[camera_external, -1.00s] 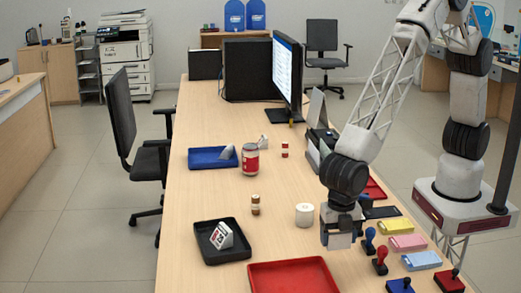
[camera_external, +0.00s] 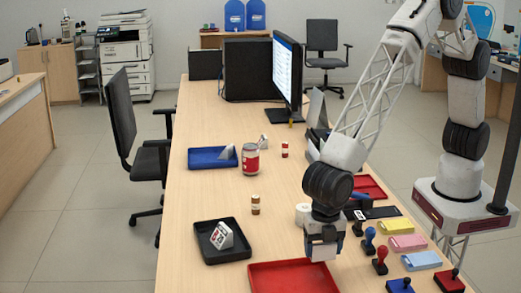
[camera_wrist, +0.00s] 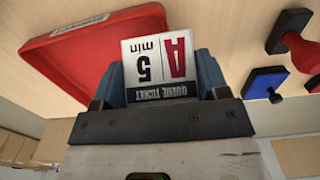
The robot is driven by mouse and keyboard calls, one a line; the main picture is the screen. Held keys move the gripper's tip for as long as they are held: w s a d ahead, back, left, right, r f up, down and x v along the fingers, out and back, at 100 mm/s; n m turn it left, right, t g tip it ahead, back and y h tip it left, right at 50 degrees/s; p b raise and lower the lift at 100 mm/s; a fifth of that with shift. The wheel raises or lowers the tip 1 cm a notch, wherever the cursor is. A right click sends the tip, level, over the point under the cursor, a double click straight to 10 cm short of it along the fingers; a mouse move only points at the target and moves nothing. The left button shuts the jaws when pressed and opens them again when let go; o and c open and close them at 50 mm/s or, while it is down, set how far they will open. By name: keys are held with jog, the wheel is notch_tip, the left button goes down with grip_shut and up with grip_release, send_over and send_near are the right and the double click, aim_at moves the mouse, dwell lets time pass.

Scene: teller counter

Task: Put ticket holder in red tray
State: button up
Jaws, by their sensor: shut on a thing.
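In the wrist view, a white ticket holder (camera_wrist: 158,62) with a red "A", a "5 min" and a "QUEUE TICKET" label sits between the blue fingers of my gripper (camera_wrist: 162,80). My gripper is shut on it. In the external view my gripper (camera_external: 322,248) points down at the right side of the table, by the far right corner of the red tray (camera_external: 290,279). The held ticket holder is hard to make out there. In the wrist view the red tray (camera_wrist: 85,50) lies at upper left, beside the ticket holder, with its bottom bare.
A black tray (camera_external: 222,254) holds another ticket card. A blue tray (camera_external: 203,160), a red-labelled can (camera_external: 250,160) and a small stamp (camera_external: 255,204) stand farther back. A white roll (camera_external: 302,213) is partly behind my arm. Stamps (camera_external: 380,261) and coloured pads (camera_external: 407,242) lie right.

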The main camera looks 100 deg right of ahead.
send_over(292, 289)
jog(key=shift+d+f, duration=0.1)
jog(key=shift+f, duration=0.4)
jog(key=shift+f, duration=1.75)
jog(key=shift+f, duration=0.1)
jog(key=o, duration=0.9)
notch_tip(292, 289, up, 12)
jog(key=shift+r, duration=0.1)
